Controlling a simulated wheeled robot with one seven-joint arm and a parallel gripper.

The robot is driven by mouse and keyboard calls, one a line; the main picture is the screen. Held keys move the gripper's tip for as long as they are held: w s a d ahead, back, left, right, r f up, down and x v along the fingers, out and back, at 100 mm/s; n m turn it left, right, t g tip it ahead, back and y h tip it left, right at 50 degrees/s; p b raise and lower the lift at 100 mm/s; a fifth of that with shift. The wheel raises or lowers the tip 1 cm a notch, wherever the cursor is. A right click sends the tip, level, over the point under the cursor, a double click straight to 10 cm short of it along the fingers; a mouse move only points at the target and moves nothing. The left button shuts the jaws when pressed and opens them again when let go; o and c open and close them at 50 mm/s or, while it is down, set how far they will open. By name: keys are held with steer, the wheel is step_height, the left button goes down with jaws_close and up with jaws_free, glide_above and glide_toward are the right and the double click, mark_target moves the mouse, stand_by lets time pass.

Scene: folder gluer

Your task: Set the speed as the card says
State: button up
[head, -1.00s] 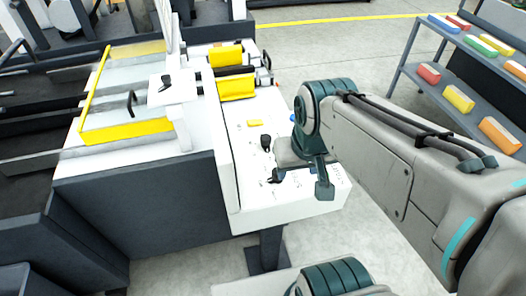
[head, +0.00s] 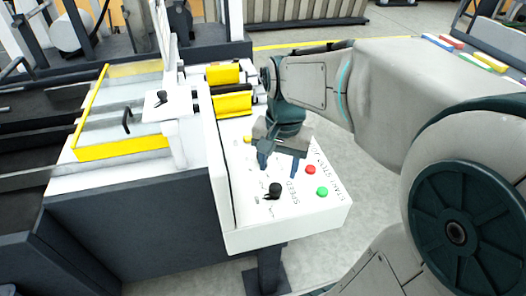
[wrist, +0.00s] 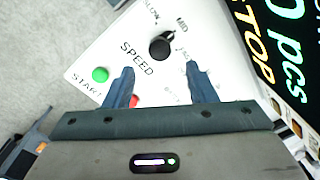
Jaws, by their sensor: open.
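The black speed knob (head: 274,190) stands on the white control panel (head: 300,213) beside the printed word SPEED. In the wrist view the knob (wrist: 160,47) lies just beyond my fingertips, with SLOW and MID printed around it. Its small pointer appears turned toward the MID side. My gripper (head: 279,167) is open above the panel, behind the knob in the head view. In the wrist view my gripper (wrist: 158,72) has its two fingers apart with nothing held. A card with the speed setting is not readable in these views.
A green START button (head: 322,191) and a red button (head: 311,169) sit right of the knob. A yellow button (head: 247,139) is farther back. A black display (wrist: 270,50) shows "pcs" and "STOP". Another black knob (head: 161,98) stands on a white bracket.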

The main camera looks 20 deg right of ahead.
mark_target(276, 186)
step_height(276, 186, down, 7)
steer(key=shift+w+a+r, duration=0.1)
steer(key=shift+r, duration=0.1)
steer(key=c, duration=1)
